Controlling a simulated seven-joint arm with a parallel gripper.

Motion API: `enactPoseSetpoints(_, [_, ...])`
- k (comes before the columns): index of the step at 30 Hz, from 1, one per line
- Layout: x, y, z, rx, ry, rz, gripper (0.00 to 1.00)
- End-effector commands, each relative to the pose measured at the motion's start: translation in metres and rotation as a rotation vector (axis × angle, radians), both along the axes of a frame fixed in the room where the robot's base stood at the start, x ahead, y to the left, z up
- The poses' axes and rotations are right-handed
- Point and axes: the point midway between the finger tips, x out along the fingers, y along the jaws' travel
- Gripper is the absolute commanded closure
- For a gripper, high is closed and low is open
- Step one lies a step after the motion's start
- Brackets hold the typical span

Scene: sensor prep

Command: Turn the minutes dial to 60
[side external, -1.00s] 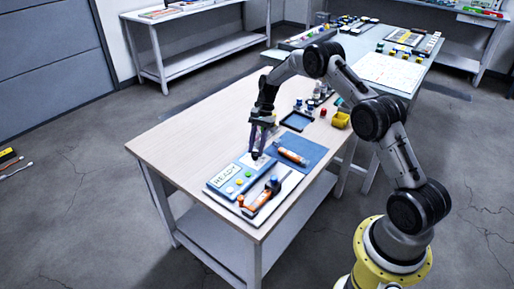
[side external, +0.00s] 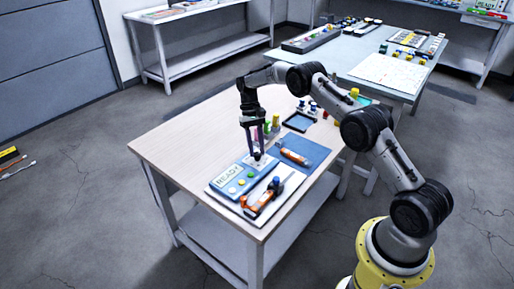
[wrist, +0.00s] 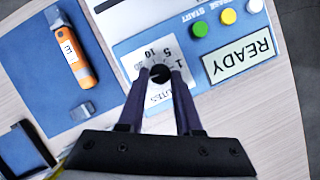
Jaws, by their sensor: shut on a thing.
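The minutes dial (wrist: 159,74) is a small dark knob on a white numbered plate, with 1, 5, 10 and what looks like 30 readable in the wrist view. The plate sits on the blue panel (side external: 228,180), beside the READY display (wrist: 239,56). My gripper (wrist: 160,78) points down at the panel with its two fingertips closed around the knob; it also shows in the side view (side external: 257,157). The fingers hide part of the plate, and I cannot tell which number the knob points to.
Green (wrist: 200,29), yellow and white buttons line the panel beside the display. An orange tool (wrist: 73,52) lies on a blue mat (wrist: 32,72) with a small grey block (wrist: 82,112). An orange-and-black tool (side external: 262,200) lies at the table's front. The table's left side is clear (side external: 190,140).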

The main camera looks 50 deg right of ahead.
Motion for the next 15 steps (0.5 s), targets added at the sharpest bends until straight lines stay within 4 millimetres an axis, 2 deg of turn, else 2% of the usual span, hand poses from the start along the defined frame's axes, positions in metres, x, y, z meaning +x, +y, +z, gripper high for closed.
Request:
enactPoseSetpoints(6, [0.0003, 0.0008, 0.0007, 0.0, 0.001, 0.097, 1.0])
enactPoseSetpoints(15, [0.0003, 0.0011, 0.0007, 0.0, 0.001, 0.147, 1.0])
